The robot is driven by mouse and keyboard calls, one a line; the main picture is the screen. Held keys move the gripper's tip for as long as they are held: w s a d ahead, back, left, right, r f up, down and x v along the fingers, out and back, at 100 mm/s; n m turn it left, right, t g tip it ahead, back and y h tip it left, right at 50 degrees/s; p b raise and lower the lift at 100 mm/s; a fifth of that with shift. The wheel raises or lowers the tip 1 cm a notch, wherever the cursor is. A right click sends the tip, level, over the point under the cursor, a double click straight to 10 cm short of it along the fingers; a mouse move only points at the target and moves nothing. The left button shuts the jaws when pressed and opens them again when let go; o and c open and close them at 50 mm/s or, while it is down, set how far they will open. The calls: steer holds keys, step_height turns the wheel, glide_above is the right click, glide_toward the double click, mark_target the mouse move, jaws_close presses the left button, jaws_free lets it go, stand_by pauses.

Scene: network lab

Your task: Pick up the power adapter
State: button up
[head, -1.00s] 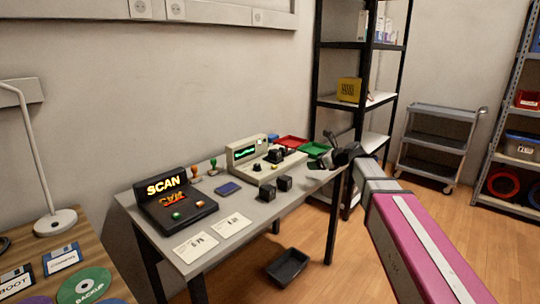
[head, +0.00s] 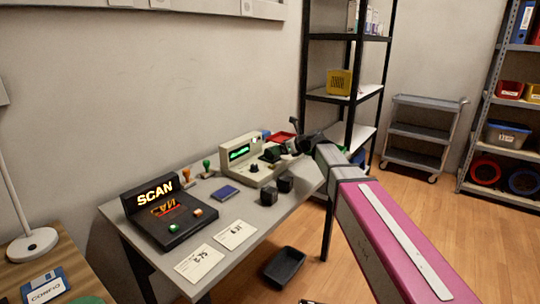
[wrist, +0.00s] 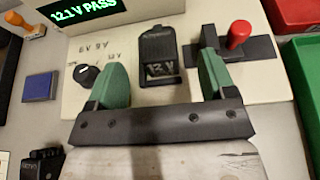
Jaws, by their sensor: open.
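A black power adapter (wrist: 158,55) marked 12 V sits on the beige tester (wrist: 75,45) in the wrist view. The tester's green display reads 12.1 V PASS. My gripper (wrist: 163,80) is open, with one green fingertip on each side of the adapter's lower end and nothing held. I cannot tell its height above the tester. In the head view, the tester (head: 240,151) stands at the table's back and my gripper (head: 303,145) is at its right. Two more black adapters (head: 267,193) (head: 285,182) stand in front of the tester.
A red-handled lever (wrist: 238,34) stands right of the adapter, close to my right finger. A dial (wrist: 87,73) is beside the left finger. Red (wrist: 295,15) and green trays (wrist: 303,75) lie to the right. The SCAN device (head: 170,212) and two white cards occupy the table's front left.

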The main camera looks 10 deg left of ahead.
steer(key=shift+f+x, duration=0.2)
steer(key=shift+x, duration=2.95)
steer(key=shift+s, duration=0.15)
steer(key=shift+c, duration=0.3)
steer(key=c, duration=1.1)
steer(key=shift+r, duration=0.1)
